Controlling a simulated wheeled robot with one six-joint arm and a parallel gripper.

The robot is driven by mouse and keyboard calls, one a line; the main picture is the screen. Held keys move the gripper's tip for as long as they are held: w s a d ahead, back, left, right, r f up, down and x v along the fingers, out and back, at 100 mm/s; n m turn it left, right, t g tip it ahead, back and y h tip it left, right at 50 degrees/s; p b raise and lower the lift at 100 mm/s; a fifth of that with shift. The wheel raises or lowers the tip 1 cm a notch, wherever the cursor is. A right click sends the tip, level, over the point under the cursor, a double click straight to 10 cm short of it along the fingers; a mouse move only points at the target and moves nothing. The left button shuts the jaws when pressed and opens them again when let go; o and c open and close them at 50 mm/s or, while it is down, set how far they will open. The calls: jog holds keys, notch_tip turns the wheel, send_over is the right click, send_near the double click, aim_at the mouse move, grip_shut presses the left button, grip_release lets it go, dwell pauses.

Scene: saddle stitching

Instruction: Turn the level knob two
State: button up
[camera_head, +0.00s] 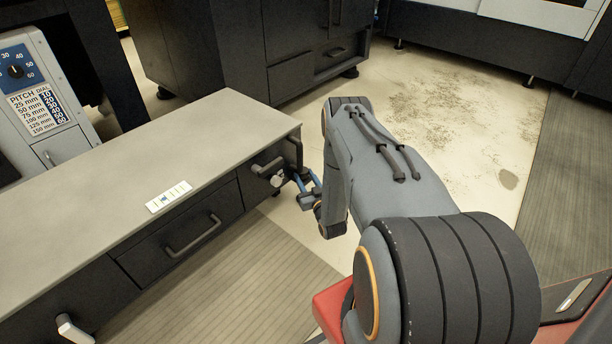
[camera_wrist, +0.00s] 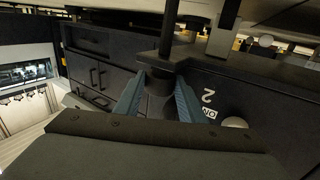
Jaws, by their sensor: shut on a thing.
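My gripper (camera_head: 306,187) is at the right end of the grey-topped bench, level with its dark front. In the wrist view its two blue fingers (camera_wrist: 159,104) are on either side of a dark round knob-like part (camera_wrist: 160,82) and shut on it. A white "2" and a small "ON" label (camera_wrist: 209,112) are on the dark panel just right of the fingers. The knob's pointer or mark cannot be made out. In the head view my fingers and arm hide most of the knob.
The bench top (camera_head: 110,165) carries a small white scale strip (camera_head: 168,196). Drawer handles (camera_head: 194,236) stick out from its front. A pitch dial panel (camera_head: 30,85) stands at the left. A pale round part (camera_wrist: 235,123) is right of the fingers. Open floor (camera_head: 450,125) lies beyond my arm.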

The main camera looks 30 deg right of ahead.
jog(key=shift+h, duration=0.3)
jog(key=o, duration=1)
jog(key=shift+o, duration=0.2)
jog(key=s+a+p, duration=0.1)
jog(key=s+p, duration=0.2)
jog(key=s, duration=0.4)
jog(key=shift+s+a, duration=0.2)
jog(key=shift+s, duration=0.2)
